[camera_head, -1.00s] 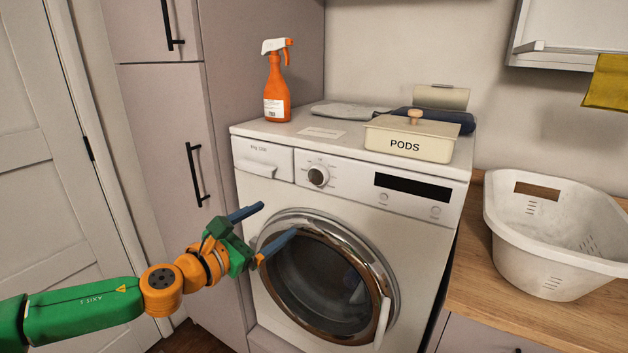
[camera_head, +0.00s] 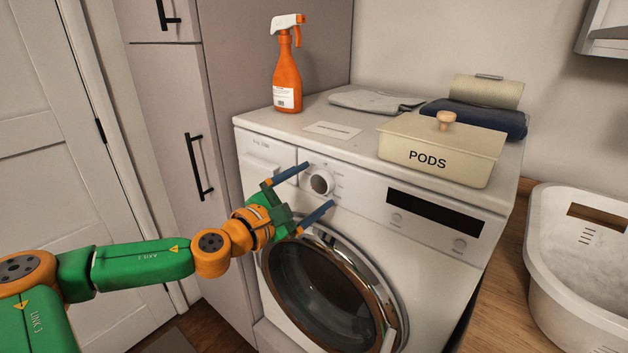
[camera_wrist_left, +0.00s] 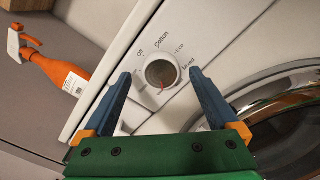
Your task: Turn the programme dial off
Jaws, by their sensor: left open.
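The programme dial (camera_head: 321,182) is a round, light knob on the washing machine's white front panel. In the left wrist view, the dial (camera_wrist_left: 161,72) has printed labels around it, with "Off" at its upper left and "Cotton" above. A red mark shows at the dial's lower edge, away from "Off". My left gripper (camera_head: 319,185) is open, with one blue finger on each side of the dial in the picture. The left wrist view shows gaps between the dial and both fingertips. I cannot tell how far the tips are from the panel. My right gripper is out of view.
The washing machine (camera_head: 250,150) has a round door (camera_head: 325,285) below the dial. On top stand an orange spray bottle (camera_head: 287,80), a "PODS" box (camera_head: 440,152) and folded cloths (camera_head: 375,101). A white basket (camera_head: 580,270) is on the wooden counter at right.

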